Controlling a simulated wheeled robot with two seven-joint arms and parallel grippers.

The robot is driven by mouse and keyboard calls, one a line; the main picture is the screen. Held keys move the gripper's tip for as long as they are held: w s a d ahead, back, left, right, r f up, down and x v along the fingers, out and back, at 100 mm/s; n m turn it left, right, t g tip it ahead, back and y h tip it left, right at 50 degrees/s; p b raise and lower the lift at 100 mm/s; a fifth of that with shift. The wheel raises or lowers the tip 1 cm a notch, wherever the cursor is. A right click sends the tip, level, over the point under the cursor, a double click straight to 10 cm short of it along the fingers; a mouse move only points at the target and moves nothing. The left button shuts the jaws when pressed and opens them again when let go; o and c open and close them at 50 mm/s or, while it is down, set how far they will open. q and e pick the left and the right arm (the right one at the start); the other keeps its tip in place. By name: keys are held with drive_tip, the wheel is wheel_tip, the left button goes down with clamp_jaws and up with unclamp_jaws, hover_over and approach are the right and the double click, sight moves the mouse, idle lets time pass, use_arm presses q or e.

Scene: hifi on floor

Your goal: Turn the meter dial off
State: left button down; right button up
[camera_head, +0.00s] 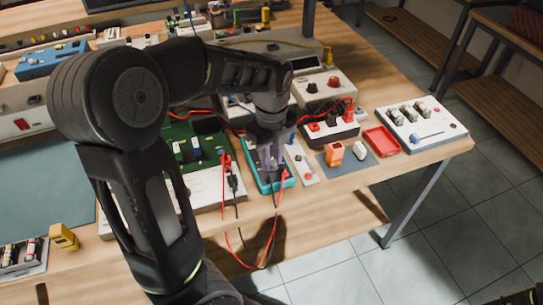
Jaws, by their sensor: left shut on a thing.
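The meter (287,182) is a teal-cased device lying on the wooden bench near its front edge. Red and black leads run from it and hang over the edge. My left arm reaches across the picture from below, and my left gripper (268,158) points down onto the meter's face. Its fingers are shut on the meter dial, which they and the wrist hide, so the dial's setting cannot be read. My right gripper is not in view.
A green circuit board (205,150) lies left of the meter. Right of it are a narrow white strip with a red button (302,168), an orange block (335,154), a red tray (381,141) and a white battery panel (421,122). Tiled floor lies beyond the bench edge.

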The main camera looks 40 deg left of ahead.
sight(272, 161)
use_arm(q)
drive_tip(key=n, duration=0.6)
drive_tip(key=shift+n, duration=0.4)
drive_tip(key=n+p, duration=0.1)
drive_tip(key=n, duration=1.1)
drive_tip(key=shift+n, duration=0.4)
drive_tip(key=n, duration=0.6)
drive_tip(key=c, duration=1.2)
unclamp_jaws()
drive_tip(key=shift+r, duration=0.1)
wheel_tip(272, 161, up, 8)
drive_tip(key=shift+f, duration=0.15)
